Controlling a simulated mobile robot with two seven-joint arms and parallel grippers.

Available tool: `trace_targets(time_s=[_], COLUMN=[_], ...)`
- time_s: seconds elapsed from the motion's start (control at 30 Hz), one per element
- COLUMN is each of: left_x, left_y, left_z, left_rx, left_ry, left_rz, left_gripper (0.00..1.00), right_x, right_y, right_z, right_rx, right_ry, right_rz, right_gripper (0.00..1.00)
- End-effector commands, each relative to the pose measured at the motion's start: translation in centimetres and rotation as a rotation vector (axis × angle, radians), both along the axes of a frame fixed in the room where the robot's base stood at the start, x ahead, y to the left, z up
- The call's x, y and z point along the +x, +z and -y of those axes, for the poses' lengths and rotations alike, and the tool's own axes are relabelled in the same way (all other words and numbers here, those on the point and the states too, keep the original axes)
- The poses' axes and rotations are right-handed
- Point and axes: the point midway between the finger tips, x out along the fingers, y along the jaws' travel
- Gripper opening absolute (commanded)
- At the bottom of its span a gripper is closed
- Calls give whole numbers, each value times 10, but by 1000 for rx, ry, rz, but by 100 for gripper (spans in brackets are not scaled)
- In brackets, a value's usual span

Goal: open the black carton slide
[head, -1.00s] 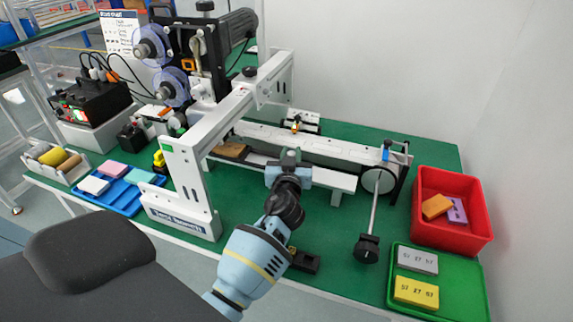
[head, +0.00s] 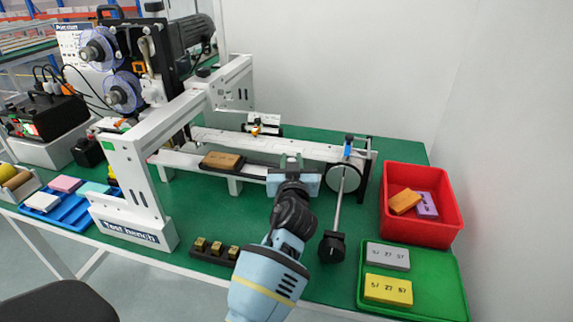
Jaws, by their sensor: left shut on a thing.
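The black carton slide (head: 252,170) is a dark flat strip along the white rail of the bench. A brown carton (head: 222,161) lies on its left part. My left gripper (head: 291,163) is at the slide's right end, shut on the slide. Its light-blue body and wrist hide that end and the fingertips' contact. My right gripper is not in view.
A black holder (head: 215,250) with brass pieces lies left of my forearm. A black-knobbed rod (head: 338,215) stands close on the right. A red bin (head: 428,232) and green tray (head: 452,290) are farther right. The white frame (head: 145,185) stands left.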

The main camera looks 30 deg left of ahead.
Motion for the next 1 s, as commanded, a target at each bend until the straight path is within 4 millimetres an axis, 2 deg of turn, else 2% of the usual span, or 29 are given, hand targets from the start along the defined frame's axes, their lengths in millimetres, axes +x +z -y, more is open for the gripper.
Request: trace_targets(time_s=[0.4, 0.43, 0.57, 1.0], left_x=[0, 0, 0, 0], left_y=[1, 1, 1, 0], left_z=[2, 2, 2, 1], left_rx=[2, 2, 2, 1], left_ry=[-1, 0, 0, 0], left_rz=[1, 1, 1, 0], left_gripper=[0, 24, 41, 43], right_x=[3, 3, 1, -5], right_y=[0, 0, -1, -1], right_z=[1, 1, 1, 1], right_rx=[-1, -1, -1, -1], right_ry=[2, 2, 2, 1], right_rz=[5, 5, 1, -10], right_gripper=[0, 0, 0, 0])
